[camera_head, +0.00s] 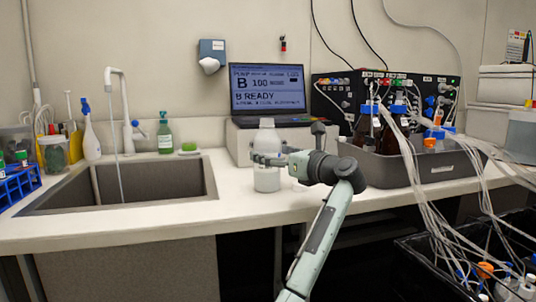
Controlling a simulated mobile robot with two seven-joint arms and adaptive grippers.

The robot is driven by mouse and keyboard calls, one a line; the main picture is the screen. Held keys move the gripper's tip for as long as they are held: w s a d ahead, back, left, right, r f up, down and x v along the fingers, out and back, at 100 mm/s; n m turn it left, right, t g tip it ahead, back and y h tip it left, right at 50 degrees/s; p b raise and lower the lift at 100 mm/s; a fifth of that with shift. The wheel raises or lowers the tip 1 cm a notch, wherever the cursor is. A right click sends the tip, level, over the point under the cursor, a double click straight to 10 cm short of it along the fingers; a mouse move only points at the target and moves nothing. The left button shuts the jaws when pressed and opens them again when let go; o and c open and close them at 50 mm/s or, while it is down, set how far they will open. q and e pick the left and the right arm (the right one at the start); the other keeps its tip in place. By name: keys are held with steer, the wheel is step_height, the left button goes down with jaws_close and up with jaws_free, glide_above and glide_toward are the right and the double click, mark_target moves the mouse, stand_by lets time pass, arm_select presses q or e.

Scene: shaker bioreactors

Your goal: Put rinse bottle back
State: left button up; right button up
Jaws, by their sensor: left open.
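A translucent white bottle (266,180), which looks like the rinse bottle, stands upright on the white counter (225,215), right of the sink and in front of the laptop. My left gripper (268,159) is open at the bottle's middle, with its fingers level with the upper body. The fingers overlap the bottle in this view; I cannot tell whether they touch it. My right gripper is not in view.
The sink (125,188) with a running tap is on the left. A white spray bottle (90,135) and a green soap bottle (165,136) stand behind it. A laptop (267,90) is behind the bottle. A grey tray (385,170) with bottles and tubing is on the right.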

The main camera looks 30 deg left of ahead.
arm_select(q)
steer(key=b+v, duration=0.1)
steer(key=v, duration=0.9)
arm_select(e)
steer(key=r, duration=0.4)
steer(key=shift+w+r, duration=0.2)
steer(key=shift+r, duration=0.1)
arm_select(q)
steer(key=shift+r, duration=0.1)
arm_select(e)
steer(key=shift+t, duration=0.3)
